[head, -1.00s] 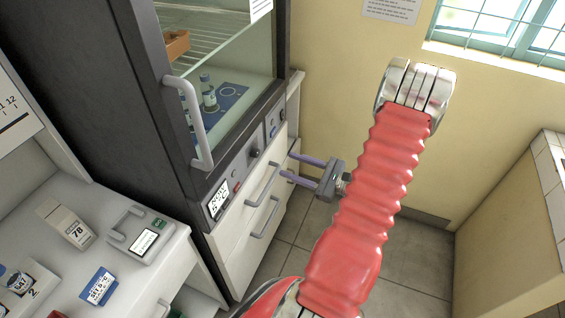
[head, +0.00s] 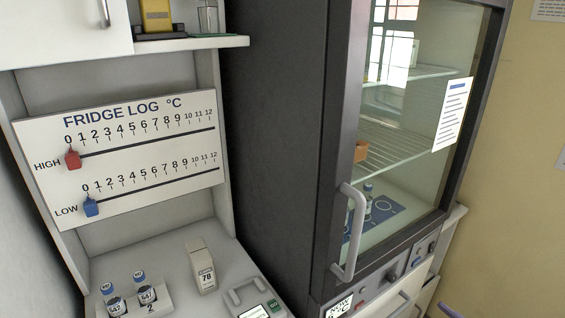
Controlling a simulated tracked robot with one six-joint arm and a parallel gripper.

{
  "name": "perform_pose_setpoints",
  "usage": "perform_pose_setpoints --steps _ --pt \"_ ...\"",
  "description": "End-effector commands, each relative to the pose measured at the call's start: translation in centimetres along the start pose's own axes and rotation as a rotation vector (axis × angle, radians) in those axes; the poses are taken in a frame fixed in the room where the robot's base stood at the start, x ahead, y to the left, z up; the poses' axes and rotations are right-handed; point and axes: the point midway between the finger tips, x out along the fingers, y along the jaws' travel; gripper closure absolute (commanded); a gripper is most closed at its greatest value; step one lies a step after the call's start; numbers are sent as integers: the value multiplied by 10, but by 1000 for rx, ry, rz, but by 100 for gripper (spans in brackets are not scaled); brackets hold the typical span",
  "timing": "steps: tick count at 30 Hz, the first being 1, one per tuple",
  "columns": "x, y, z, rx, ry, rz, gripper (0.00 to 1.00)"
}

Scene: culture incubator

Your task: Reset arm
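The rest of my gripper and my red arm are out of view. I cannot tell whether it is open or shut, or whether it holds anything.
The dark cabinet (head: 285,150) has a closed glass door with a grey handle (head: 348,235); vials (head: 368,205) stand inside. A fridge log board (head: 125,150) hangs at left. Below it, a bench holds two vials in a rack (head: 150,297), a box (head: 201,268) and a small device (head: 258,300).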

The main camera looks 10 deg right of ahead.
Motion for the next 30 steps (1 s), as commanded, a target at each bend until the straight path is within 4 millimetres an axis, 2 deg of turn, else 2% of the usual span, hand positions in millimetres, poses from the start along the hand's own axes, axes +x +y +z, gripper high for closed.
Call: perform_pose_setpoints --steps 5,10,13,21,30 --pt "0 11 -9 14 37 41 56" --pt "-3 46 -20 37 87 154 56" --pt "-7 65 -20 29 120 233 56" --pt "-9 112 -1 -77 210 503 56" --pt "-9 151 30 -297 308 834 56"
